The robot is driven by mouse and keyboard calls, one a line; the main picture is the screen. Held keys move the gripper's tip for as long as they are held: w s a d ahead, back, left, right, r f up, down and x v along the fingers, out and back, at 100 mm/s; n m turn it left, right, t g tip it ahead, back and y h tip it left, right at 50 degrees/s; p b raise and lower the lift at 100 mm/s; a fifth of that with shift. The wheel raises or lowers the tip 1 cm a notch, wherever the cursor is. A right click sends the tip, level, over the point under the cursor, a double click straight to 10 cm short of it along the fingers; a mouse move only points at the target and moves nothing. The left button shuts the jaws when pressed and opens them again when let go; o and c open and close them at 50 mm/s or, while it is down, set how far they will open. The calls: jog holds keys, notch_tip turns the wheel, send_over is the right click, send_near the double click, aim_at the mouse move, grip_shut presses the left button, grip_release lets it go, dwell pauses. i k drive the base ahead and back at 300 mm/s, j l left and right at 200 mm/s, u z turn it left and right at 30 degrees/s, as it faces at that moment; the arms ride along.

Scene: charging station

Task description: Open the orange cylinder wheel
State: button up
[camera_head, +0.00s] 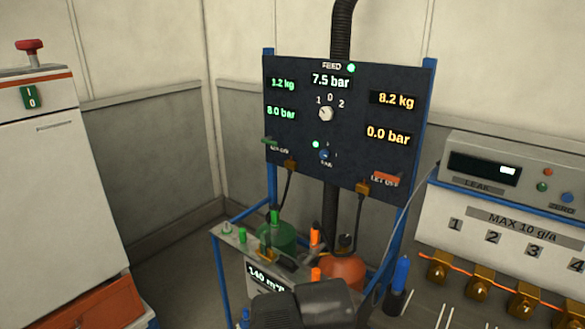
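The orange cylinder (343,270) stands low in the blue-framed cart, right of the green cylinder (281,236). Only its rounded top shows. A dark fitting and hose rise above it, and I cannot make out its wheel clearly. Small upright orange handles (315,236) stand just left of it. My gripper (308,304) appears as dark grey blocks at the bottom centre, in front of the cylinder's lower part. Its fingertips are hidden, so I cannot tell whether it is open or touches anything.
A dark feed panel (350,120) stands behind the cylinders, with 8.2 kg and 0.0 bar on its right side. A leak-test unit (510,170) with brass fittings is at right. A white cabinet (55,170) is at left. A blue-handled tool (400,274) stands right of my gripper.

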aim_at(345, 240)
jog(key=z, duration=0.55)
jog(key=i+j+u, duration=0.25)
jog(key=i, duration=0.3)
jog(key=i+j+u, duration=0.2)
jog(key=i, duration=0.3)
jog(key=l, duration=0.1)
